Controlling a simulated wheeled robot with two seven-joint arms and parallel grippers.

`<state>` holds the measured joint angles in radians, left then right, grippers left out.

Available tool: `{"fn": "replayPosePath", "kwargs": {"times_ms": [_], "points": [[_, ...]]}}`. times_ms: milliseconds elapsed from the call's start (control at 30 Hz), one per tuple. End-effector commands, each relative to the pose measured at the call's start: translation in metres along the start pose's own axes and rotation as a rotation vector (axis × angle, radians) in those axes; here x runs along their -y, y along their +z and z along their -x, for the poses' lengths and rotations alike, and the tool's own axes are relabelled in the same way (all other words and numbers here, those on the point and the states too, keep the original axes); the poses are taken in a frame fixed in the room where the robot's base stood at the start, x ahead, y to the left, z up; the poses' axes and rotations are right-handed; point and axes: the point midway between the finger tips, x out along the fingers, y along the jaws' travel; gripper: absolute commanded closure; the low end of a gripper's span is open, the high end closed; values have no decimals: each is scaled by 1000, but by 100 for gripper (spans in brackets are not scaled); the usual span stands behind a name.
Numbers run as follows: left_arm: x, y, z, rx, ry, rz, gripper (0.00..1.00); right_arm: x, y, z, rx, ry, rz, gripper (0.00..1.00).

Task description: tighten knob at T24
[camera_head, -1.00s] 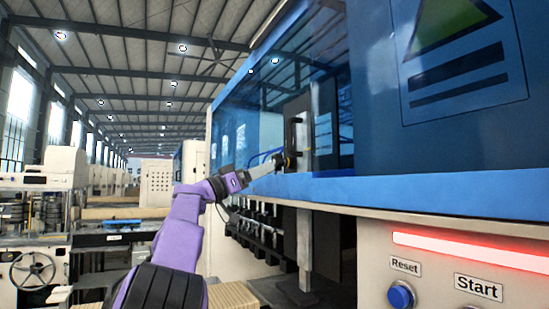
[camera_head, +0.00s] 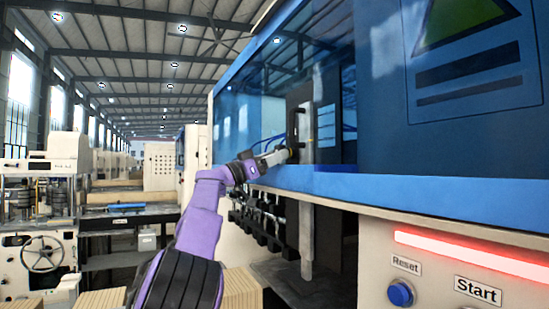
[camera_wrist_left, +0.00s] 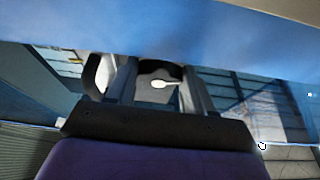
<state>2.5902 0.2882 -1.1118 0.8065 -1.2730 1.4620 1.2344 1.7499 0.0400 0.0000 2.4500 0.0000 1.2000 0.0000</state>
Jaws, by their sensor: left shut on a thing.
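My left gripper (camera_head: 284,155) reaches up from the lower left to the blue machine's window, at the foot of a dark upright panel. It is shut on a small black knob (camera_head: 294,152). In the left wrist view a dark rounded piece, likely the knob (camera_wrist_left: 160,72), sits between the two fingers, with a pale mark on it. The fingers hide much of the knob in the head view. I cannot read a T24 label. My right gripper is not in view.
A blue ledge (camera_head: 400,192) runs along the machine under the window. A row of black parts (camera_head: 258,219) hangs below. Reset (camera_head: 400,293) and Start controls are at lower right.

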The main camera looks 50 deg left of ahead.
Motion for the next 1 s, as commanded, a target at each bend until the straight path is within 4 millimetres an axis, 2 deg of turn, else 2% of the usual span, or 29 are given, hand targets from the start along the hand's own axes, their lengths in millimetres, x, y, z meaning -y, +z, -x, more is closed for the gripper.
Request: {"fn": "replayPosePath", "kwargs": {"times_ms": [133,400,433,500,833,1000], "points": [[1,0,0,2,41,-98,78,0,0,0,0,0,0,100],[2,0,0,1,43,-107,78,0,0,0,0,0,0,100],[2,0,0,1,43,-107,41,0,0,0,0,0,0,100],[2,0,0,1,43,-107,22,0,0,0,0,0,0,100],[2,2,6,0,42,-106,22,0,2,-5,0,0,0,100],[3,7,41,-3,41,-106,22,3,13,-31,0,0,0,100]]}}
